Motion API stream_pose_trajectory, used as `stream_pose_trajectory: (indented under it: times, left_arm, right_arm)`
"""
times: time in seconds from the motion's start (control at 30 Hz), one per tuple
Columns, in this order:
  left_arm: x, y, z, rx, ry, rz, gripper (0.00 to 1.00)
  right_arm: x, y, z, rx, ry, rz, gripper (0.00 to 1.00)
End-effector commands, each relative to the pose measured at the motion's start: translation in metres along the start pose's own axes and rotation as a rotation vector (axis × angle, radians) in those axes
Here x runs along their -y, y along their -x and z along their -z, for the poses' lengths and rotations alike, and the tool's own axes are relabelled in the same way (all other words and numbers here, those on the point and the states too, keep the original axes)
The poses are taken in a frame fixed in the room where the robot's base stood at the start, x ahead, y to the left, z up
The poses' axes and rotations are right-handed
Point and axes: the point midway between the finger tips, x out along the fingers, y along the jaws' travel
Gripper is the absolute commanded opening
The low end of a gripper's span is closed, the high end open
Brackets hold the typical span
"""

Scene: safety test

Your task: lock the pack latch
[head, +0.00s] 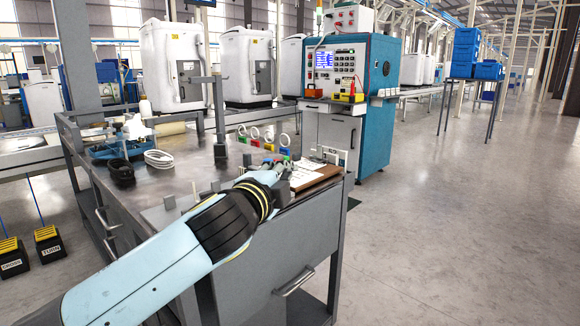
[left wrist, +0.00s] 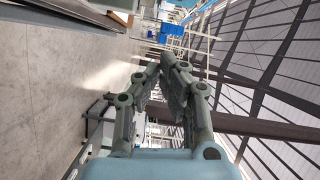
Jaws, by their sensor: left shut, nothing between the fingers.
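My left gripper (head: 278,165) is above the front right part of the grey workbench (head: 165,190), close to a clipboard with paper (head: 312,176). In the left wrist view its two grey fingers (left wrist: 163,68) come together at the tips with nothing between them. My wrist hides part of the bench top. I cannot pick out a pack latch. White units with dark side panels (head: 186,75) (head: 250,62) stand on the line behind the bench; no latch can be made out on them. My right gripper is in neither view.
A blue test cabinet (head: 376,95) with a screen stands behind the bench. The bench holds a post (head: 219,120), a white cable coil (head: 158,158), a black coil (head: 121,173) and several tagged rings (head: 267,134). Yellow-topped pedals (head: 48,236) lie left. Floor at right is clear.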

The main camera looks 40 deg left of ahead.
Motion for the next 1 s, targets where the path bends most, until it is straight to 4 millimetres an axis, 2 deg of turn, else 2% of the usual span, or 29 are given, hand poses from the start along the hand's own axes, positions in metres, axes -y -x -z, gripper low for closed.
stream_pose_trajectory:
  times: [0.2, 0.33, 1.0]
  left_arm:
    - [0.000, 0.035, 0.000, 0.000, 0.000, -0.002, 0.00]
    - [0.000, 0.046, 0.000, 0.000, 0.000, -0.001, 0.00]
    - [-0.001, 0.050, -0.001, 0.003, 0.004, -0.003, 0.00]
  right_arm:
    - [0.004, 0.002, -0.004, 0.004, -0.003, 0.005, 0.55]
    - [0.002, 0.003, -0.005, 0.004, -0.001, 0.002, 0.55]
    - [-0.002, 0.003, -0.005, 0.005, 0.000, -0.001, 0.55]
